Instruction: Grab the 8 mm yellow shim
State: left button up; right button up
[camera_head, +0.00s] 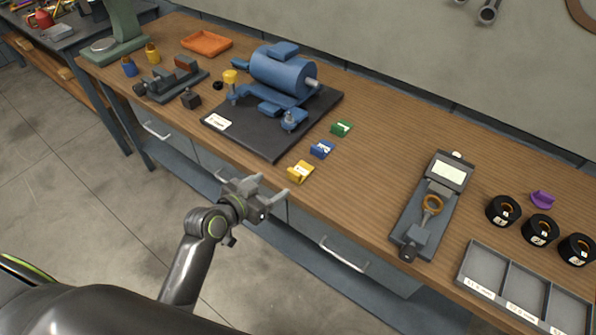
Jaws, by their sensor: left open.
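The yellow shim (300,171) lies on the wooden bench near its front edge, with a small white label on it. A blue shim (321,149) and a green shim (341,128) lie behind it in a slanting row; the labels are too small to read. My left gripper (279,205) is open and empty. In the picture it is just below and left of the yellow shim, in front of the bench edge, apart from the shim. My right gripper is not in view.
A measuring device (428,215), black rings (540,230) and a grey compartment tray (489,246) are to the right. Bare bench (380,165) lies between shims and device.

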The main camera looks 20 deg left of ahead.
aim_at(293, 174)
pick_arm(q)
jog(key=p+x, duration=0.1)
jog(key=x, duration=0.6)
jog(key=shift+w+d+f, duration=0.1)
jog(key=shift+d+f, duration=0.05)
jog(key=shift+w+d+f+p, duration=0.15)
jog(key=shift+w+f+p, duration=0.2)
jog(key=shift+w, duration=0.2)
jog(key=shift+f+x, duration=0.2)
jog(key=shift+x, duration=1.6)
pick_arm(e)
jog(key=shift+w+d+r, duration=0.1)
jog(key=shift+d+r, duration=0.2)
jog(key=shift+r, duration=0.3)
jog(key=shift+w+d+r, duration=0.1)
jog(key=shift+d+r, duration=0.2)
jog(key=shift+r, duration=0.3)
